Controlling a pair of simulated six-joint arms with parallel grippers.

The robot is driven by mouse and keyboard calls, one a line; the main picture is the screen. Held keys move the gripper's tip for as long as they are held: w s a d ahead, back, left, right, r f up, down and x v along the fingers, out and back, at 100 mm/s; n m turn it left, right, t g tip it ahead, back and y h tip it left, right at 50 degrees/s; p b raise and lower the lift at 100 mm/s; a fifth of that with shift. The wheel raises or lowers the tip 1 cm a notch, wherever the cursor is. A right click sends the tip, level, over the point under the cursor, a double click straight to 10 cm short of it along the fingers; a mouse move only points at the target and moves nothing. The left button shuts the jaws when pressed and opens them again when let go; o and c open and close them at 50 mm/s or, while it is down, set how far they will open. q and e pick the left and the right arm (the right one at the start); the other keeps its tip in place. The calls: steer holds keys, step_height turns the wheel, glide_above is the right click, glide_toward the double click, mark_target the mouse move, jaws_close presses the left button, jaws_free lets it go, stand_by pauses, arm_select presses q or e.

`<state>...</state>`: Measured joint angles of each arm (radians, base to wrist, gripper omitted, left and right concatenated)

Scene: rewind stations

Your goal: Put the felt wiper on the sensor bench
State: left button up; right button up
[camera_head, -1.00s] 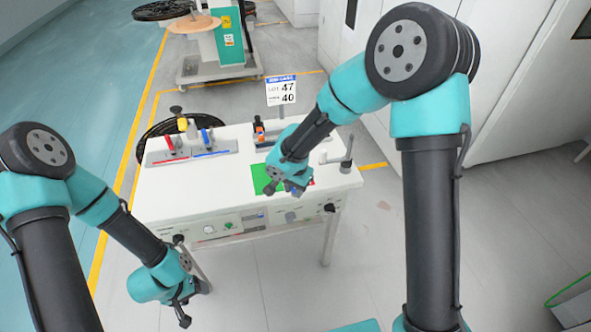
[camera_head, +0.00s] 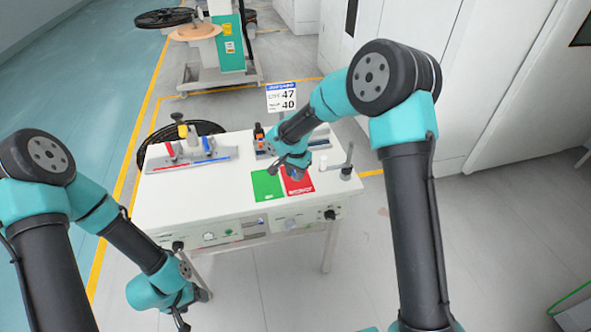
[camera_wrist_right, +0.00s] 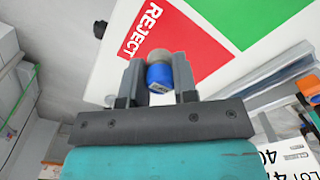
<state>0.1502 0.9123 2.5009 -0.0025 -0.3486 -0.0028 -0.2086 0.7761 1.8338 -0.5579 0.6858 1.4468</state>
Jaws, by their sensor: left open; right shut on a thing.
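My right gripper (camera_head: 296,172) is shut on a small blue cylinder with a beige-grey end (camera_wrist_right: 160,76), which looks like the felt wiper. In the right wrist view it sits between the two fingers. The gripper is over the white bench (camera_head: 200,200), near the red REJECT patch (camera_head: 298,187); I cannot tell whether the cylinder touches the bench. I take this bench for the sensor bench. My left gripper (camera_head: 181,318) is open and empty, low in front of the bench's left side.
A green patch (camera_head: 265,187) lies left of the red one. A grey rack (camera_head: 190,160) with red and blue tools is at the bench's back left. A post on a round base (camera_head: 347,172) stands at the right edge. A LOT 47 sign (camera_head: 282,97) rises behind.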

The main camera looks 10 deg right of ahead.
steer(key=shift+w+d+f, duration=0.1)
steer(key=shift+w+d, duration=0.1)
steer(key=shift+w, duration=0.55)
steer(key=shift+w+d+f, duration=0.1)
steer(key=shift+w+d, duration=0.05)
steer(key=shift+w, duration=0.65)
steer(key=shift+w+d, duration=0.2)
steer(key=shift+w, duration=0.55)
steer(key=shift+w+d, duration=0.1)
steer(key=shift+w, duration=0.2)
steer(key=shift+f, duration=1.8)
steer(key=shift+f, duration=0.2)
steer(key=o, duration=1)
steer(key=shift+c, duration=0.2)
steer(key=shift+r, duration=0.15)
step_height(320, 180, up, 12)
